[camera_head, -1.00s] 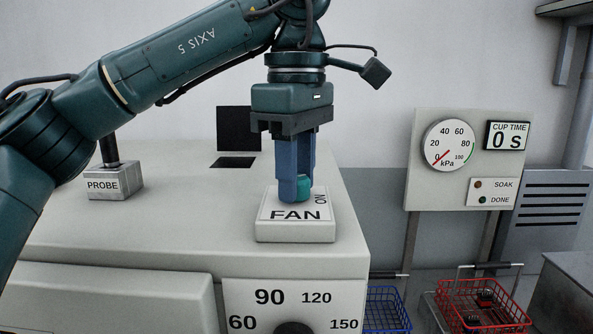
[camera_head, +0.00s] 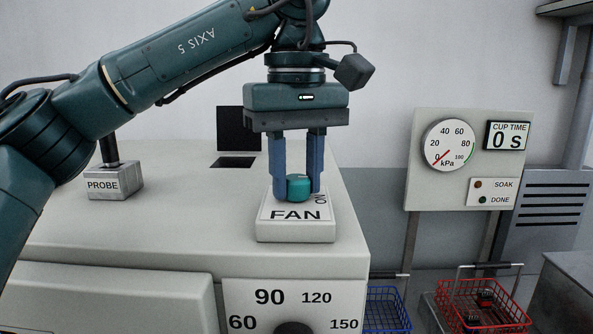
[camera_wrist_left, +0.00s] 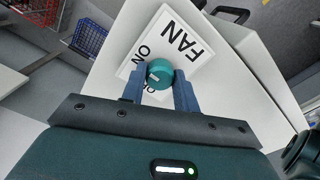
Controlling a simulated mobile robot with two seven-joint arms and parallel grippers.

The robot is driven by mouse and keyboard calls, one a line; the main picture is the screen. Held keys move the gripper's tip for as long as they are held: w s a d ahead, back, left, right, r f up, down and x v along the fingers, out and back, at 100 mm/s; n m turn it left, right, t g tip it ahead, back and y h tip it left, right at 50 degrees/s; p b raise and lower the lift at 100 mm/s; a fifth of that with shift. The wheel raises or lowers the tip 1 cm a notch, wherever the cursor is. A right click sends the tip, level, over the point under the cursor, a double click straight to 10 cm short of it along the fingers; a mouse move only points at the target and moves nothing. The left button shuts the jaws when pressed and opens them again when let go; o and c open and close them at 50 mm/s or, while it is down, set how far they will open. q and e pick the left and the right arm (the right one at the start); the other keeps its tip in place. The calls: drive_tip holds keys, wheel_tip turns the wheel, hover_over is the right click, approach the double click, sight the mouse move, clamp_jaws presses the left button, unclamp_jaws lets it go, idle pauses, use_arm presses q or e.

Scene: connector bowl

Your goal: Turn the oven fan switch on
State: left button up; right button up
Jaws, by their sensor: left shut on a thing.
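The fan switch is a teal round knob (camera_head: 298,187) on a pale block (camera_head: 296,229) labelled FAN, on top of the white oven (camera_head: 190,225). It also shows in the left wrist view (camera_wrist_left: 159,74), with ON and another partly hidden label on the plate beside it. A pale mark shows on the knob's top. My left gripper (camera_head: 298,190) points straight down with its blue fingers on either side of the knob, shut on it. In the left wrist view the gripper (camera_wrist_left: 160,88) spans the knob. My right gripper is in neither view.
A metal block labelled PROBE (camera_head: 115,182) stands at the left on the oven top. A temperature dial (camera_head: 294,328) is on the oven front. A gauge panel (camera_head: 415,185), a blue basket (camera_head: 387,310) and a red basket (camera_head: 484,303) are at the right.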

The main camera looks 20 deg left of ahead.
sight(296, 177)
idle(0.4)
use_arm(q)
drive_tip(key=o, duration=1)
wheel_tip(296, 177, up, 13)
drive_tip(key=shift+r, duration=0.15)
idle(0.7)
